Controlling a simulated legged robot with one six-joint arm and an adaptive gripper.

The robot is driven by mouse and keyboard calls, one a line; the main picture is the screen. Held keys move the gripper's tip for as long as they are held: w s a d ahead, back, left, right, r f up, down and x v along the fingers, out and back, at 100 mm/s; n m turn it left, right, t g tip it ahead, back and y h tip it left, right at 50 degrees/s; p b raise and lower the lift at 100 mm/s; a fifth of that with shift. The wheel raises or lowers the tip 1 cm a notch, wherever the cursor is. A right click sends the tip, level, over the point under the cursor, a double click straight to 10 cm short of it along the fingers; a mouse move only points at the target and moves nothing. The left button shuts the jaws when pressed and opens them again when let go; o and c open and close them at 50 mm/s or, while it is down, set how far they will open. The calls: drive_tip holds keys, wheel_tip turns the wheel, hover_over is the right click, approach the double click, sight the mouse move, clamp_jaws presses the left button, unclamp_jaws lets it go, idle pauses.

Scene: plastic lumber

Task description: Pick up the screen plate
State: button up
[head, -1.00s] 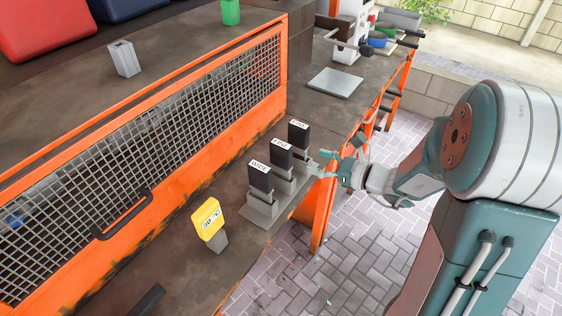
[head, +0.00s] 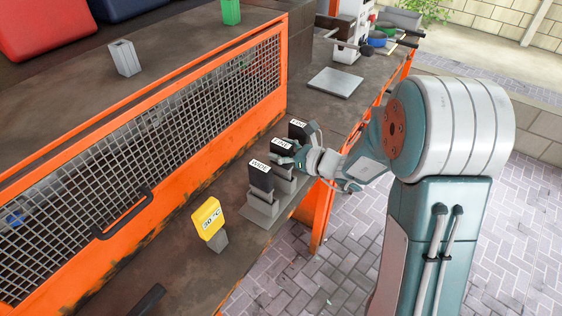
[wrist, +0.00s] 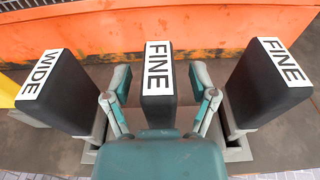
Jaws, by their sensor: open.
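Three black plates with white labels stand upright in a row in grey holders: WIDE (head: 261,178), a middle FINE (wrist: 158,84) and a far plate (head: 299,131), whose label reads FINE in the wrist view (wrist: 270,88). My gripper (wrist: 160,77) is open. Its two teal fingers stand on either side of the middle FINE plate, with visible gaps between them and the plate. In the head view my gripper (head: 300,155) partly hides the middle and far plates and their holders.
A yellow tag (head: 208,218) on a grey block stands nearest along the bench edge. An orange mesh guard (head: 185,115) with a black handle runs behind the plates. A flat grey plate (head: 335,83) lies farther along the bench.

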drive_tip(key=shift+c, duration=0.3)
clamp_jaws()
wheel_tip(320, 180, up, 20)
idle(1.9)
